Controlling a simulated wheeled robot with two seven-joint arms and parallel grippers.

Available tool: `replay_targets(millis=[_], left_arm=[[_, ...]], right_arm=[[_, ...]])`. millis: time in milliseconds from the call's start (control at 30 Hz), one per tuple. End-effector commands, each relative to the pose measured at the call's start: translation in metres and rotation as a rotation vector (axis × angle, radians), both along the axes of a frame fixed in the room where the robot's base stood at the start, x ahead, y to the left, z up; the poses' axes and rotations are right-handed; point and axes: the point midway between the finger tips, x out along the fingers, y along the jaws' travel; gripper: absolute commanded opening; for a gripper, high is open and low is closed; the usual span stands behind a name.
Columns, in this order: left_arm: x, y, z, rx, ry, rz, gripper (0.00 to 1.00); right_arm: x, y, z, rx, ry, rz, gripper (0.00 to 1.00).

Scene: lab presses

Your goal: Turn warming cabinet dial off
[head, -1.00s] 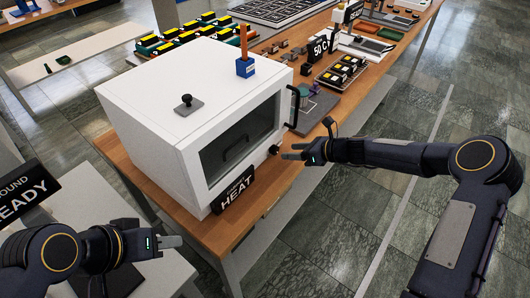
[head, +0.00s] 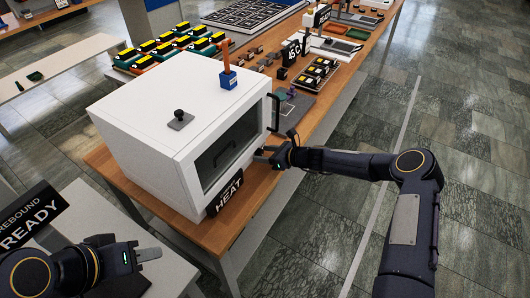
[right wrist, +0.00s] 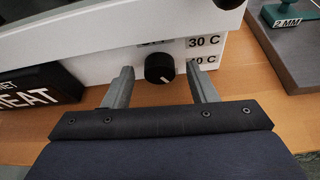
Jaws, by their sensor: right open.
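The white warming cabinet (head: 140,110) stands on the wooden bench with its door closed. Its black dial (right wrist: 159,67) shows in the right wrist view, low on the front, with a white mark pointing to the lower right. Labels "30 C" (right wrist: 204,41) and a partly covered one below it sit right of the dial; another label above is mostly cut off. My right gripper (right wrist: 162,75) is open, with one finger on each side of the dial; I cannot tell whether they touch it. In the head view my right gripper (head: 265,154) hides the dial. My left gripper (head: 148,254) is away from the cabinet.
A black "HEAT" sign (head: 226,193) stands left of the dial, near the cabinet's front. The door handle (head: 274,112) is above the right gripper. A grey plate with a green handled piece (right wrist: 285,20) lies to the right. A blue block (head: 228,79) sits on the cabinet.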

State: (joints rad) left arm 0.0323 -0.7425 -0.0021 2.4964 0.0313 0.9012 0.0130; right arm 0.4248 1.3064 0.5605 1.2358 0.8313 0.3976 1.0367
Motion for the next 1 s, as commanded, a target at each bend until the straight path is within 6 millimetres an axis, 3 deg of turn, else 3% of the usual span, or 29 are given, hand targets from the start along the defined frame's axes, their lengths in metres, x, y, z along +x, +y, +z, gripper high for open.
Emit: replay_targets(millis=[267,600,833,1000], left_arm=[[0.000,0.000,0.000,0.000,0.000,0.000,0.36],[0.000,0.000,0.000,0.000,0.000,0.000,0.36],[0.000,0.000,-0.008,0.000,0.000,0.000,0.36],[0.000,0.000,-0.030,0.000,0.000,0.000,0.36]], right_arm=[[0.001,0.001,-0.001,-0.001,0.000,-0.001,0.52],[0.001,0.001,-0.001,-0.001,0.000,-0.001,0.08],[0.001,0.001,-0.003,-0.013,-0.017,0.000,0.07],[0.000,0.001,-0.007,-0.054,-0.074,0.001,0.08]])
